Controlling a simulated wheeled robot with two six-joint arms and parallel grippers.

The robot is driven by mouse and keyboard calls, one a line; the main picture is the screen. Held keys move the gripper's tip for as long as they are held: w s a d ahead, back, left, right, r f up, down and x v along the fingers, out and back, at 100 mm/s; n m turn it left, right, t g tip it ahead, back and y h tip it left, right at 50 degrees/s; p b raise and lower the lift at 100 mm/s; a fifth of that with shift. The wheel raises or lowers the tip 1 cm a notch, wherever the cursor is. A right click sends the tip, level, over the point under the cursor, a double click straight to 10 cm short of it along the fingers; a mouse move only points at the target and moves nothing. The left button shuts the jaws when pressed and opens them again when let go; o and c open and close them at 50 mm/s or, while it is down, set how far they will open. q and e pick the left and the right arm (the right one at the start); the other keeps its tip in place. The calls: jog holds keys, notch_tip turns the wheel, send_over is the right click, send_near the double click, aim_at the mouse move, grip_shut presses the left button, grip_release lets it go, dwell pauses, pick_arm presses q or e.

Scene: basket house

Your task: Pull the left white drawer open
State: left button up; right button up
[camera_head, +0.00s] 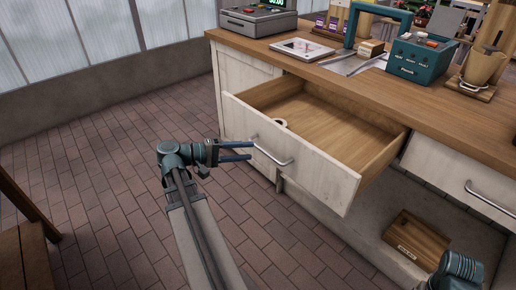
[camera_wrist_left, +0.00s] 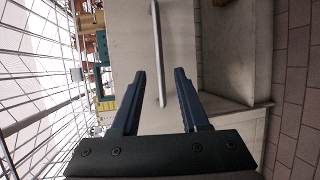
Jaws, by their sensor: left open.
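The left white drawer (camera_head: 290,151) stands pulled out from the counter, its wooden inside showing in the head view. A small white ring-like item (camera_head: 280,123) lies in it near the front. Its metal bar handle (camera_head: 272,152) is on the white front; it also shows in the left wrist view (camera_wrist_left: 157,50). My left gripper (camera_head: 250,151) is open, with its fingertips close to the handle's left end. In the left wrist view the open fingers (camera_wrist_left: 163,75) flank the handle's near end; I cannot tell whether they touch it. Part of my right arm shows at the bottom right, its fingers hidden.
A second white drawer (camera_head: 458,177) to the right is closed. The wooden countertop (camera_head: 340,80) bears a grey device (camera_head: 258,20), a teal toolbox (camera_head: 415,60) and bottles. A wooden box (camera_head: 415,238) lies on the low shelf.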

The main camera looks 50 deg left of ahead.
pick_arm(q)
jog(key=p+v, duration=0.1)
jog(key=v, duration=0.6)
jog(key=shift+s, duration=0.3)
jog(key=shift+a, duration=0.1)
